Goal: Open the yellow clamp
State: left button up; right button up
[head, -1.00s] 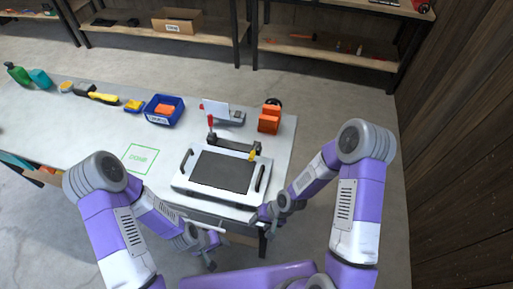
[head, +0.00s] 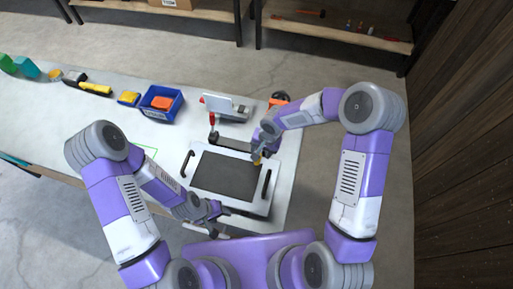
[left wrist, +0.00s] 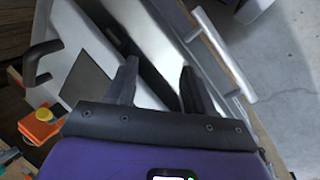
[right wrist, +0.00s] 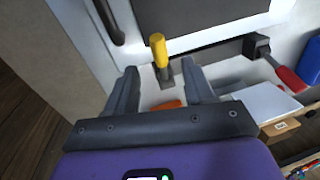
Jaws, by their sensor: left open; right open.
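The yellow clamp (right wrist: 158,50) shows in the right wrist view as a yellow handle on a dark base at the edge of the white panel (right wrist: 200,38). In the head view the yellow clamp (head: 256,158) is partly hidden by my right gripper (head: 262,147). My right gripper (right wrist: 162,85) is open, with the clamp beyond and between its fingertips, apart from them as far as I can tell. The red clamp (head: 212,122) stands upright at the panel's back left. My left gripper (left wrist: 160,75) is open and empty by the panel's front edge; it also shows in the head view (head: 214,212).
A blue bin (head: 162,104) with orange pieces stands on the white table (head: 110,112), left of the panel. An orange object (head: 279,98) is behind my right arm. The panel has two black handles, one at the right (head: 266,185). Shelves stand behind.

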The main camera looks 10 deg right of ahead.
jog(key=f, duration=0.2)
jog(key=a+f, duration=0.1)
jog(key=f, duration=0.4)
jog(key=shift+a, duration=0.15)
grip_shut()
